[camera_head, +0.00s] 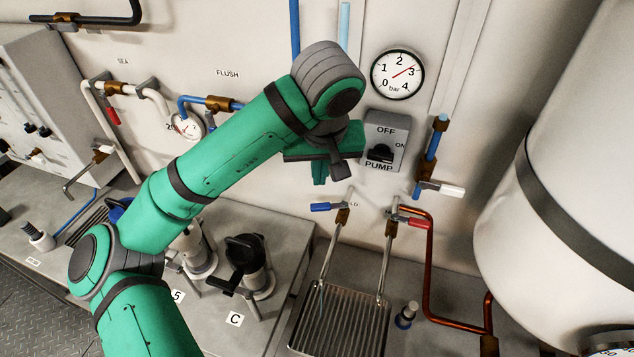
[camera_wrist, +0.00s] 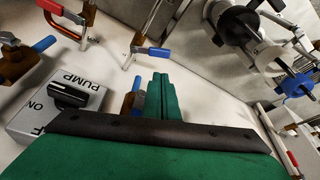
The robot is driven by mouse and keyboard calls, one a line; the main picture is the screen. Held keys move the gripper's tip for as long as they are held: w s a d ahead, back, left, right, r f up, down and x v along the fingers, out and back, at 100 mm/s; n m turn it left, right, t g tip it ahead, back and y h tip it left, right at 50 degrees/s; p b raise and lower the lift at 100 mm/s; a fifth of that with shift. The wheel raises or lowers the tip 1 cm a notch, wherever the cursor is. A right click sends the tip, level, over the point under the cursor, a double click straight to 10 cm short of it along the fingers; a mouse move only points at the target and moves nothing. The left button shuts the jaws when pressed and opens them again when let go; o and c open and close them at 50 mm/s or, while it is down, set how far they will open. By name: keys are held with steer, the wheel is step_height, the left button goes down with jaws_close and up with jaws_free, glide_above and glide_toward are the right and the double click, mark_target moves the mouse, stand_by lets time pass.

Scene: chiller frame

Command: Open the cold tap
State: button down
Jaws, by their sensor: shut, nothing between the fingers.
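The cold tap has a blue lever (camera_head: 325,206) on a brass body, with a spout running down over the sink grate. In the head view the lever points left. In the wrist view the blue lever (camera_wrist: 158,52) lies just beyond my fingertips. My gripper (camera_head: 319,180) is shut and empty, just above the lever, with a gap between them in the picture. The closed green fingers also show in the wrist view (camera_wrist: 160,80). The lever is not hidden; part of the wall above it is hidden by my gripper.
The red-levered tap (camera_head: 414,223) stands right of the cold tap. The pump switch box (camera_head: 384,140) and a white-handled valve (camera_head: 445,189) are on the wall at right. A grated sink (camera_head: 342,315) lies below. A black-handled device (camera_head: 245,255) stands on the counter left.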

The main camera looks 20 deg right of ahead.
steer(key=x, duration=1)
steer(key=shift+a, duration=0.2)
steer(key=shift+d+r, duration=0.1)
steer(key=shift+d, duration=0.05)
